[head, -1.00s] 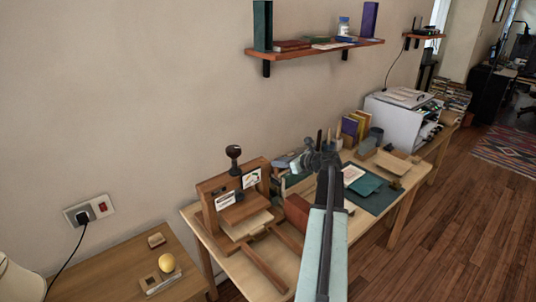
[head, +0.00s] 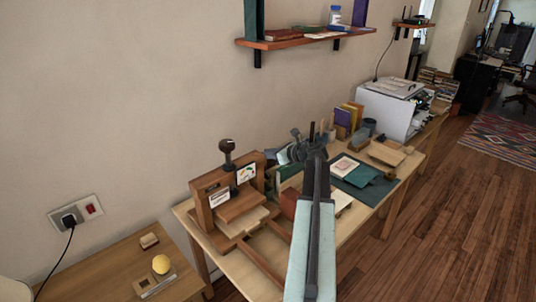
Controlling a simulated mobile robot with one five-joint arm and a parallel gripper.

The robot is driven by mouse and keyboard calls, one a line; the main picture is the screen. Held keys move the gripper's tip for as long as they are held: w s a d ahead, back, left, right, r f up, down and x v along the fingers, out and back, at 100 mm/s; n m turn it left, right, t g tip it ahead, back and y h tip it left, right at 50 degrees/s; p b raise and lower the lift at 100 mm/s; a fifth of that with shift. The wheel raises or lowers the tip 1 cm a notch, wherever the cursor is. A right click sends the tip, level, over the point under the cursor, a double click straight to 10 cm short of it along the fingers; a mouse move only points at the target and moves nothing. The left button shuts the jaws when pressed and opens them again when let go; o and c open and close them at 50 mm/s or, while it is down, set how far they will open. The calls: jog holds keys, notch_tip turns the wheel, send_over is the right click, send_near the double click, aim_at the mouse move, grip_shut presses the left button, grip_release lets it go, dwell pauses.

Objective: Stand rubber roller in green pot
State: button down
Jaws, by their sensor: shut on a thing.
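My gripper (head: 302,150) is over the middle of the worktable, at the far end of my arm. It is shut on a small dark thing, which looks like the rubber roller, though it is too small and too covered to be sure. Several slim upright handles (head: 322,127) show just behind my gripper. What they stand in is hidden by the gripper, and I cannot make out the green pot.
A wooden press (head: 228,205) with a dark knob stands left of my arm. A dark green mat (head: 378,197) with cards lies right of it. Books (head: 343,118) and a white printer (head: 385,110) stand behind. A shelf (head: 300,42) hangs above.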

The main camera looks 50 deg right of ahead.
notch_tip(320, 180, down, 6)
jog(key=b, duration=0.5)
jog(key=shift+s+f+b, duration=0.2)
jog(key=shift+f+b, duration=0.05)
jog(key=shift+b, duration=0.3)
jog(key=shift+w+f+b, duration=0.2)
jog(key=shift+f+b, duration=0.6)
jog(key=shift+f, duration=0.15)
jog(key=shift+f+b, duration=0.7)
jog(key=shift+b, duration=0.05)
jog(key=c, duration=1.3)
grip_release()
jog(key=shift+o, duration=0.2)
